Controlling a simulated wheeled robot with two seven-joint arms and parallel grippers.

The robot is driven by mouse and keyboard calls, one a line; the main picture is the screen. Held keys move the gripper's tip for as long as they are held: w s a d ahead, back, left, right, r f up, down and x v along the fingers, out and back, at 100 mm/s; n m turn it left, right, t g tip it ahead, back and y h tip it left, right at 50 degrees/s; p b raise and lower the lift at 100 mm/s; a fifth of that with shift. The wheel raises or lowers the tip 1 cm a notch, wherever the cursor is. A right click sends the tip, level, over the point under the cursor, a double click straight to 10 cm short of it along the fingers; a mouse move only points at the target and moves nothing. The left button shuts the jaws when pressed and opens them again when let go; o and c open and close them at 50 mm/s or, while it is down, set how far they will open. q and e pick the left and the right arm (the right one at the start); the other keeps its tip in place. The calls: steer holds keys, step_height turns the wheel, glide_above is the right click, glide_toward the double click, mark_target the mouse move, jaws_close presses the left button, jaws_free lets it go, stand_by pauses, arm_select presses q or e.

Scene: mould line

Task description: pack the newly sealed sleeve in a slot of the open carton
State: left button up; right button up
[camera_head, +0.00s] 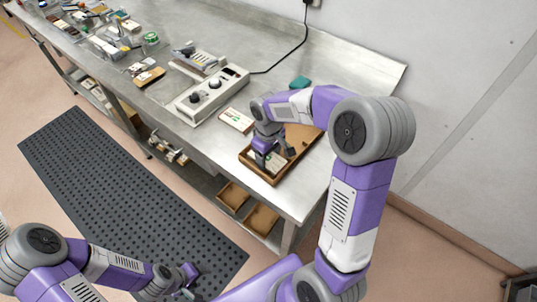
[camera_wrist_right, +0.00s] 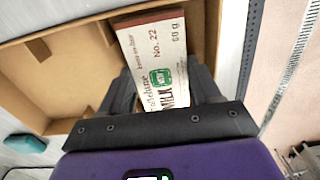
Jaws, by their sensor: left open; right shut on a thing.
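The open brown carton (camera_head: 256,172) stands on the metal bench near its front right edge; its walls and small inner divider tabs show in the wrist view (camera_wrist_right: 62,30). My right gripper (camera_head: 268,160) is over the carton's front part, pointing down, and is shut on a cream sleeve with red and green print (camera_wrist_right: 153,50). The sleeve lies between the two dark fingers, within the carton's outline. Whether it rests on the carton floor I cannot tell. My left gripper (camera_head: 189,281) is open and empty, low over the floor mat, away from the bench.
Another cream packet (camera_head: 236,120) lies on the bench left of the carton. A sealing machine with knobs (camera_head: 210,95) stands further left. A teal object (camera_head: 300,82) lies behind my right arm. Tools and parts crowd the far left; the bench's back right is clear.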

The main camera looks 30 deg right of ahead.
steer(key=shift+f, duration=0.1)
stand_by(0.3)
steer(key=o, duration=1.1)
steer(key=shift+c, duration=0.2)
step_height(320, 180, up, 8)
steer(key=shift+f+p, duration=0.2)
steer(key=shift+p, duration=0.8)
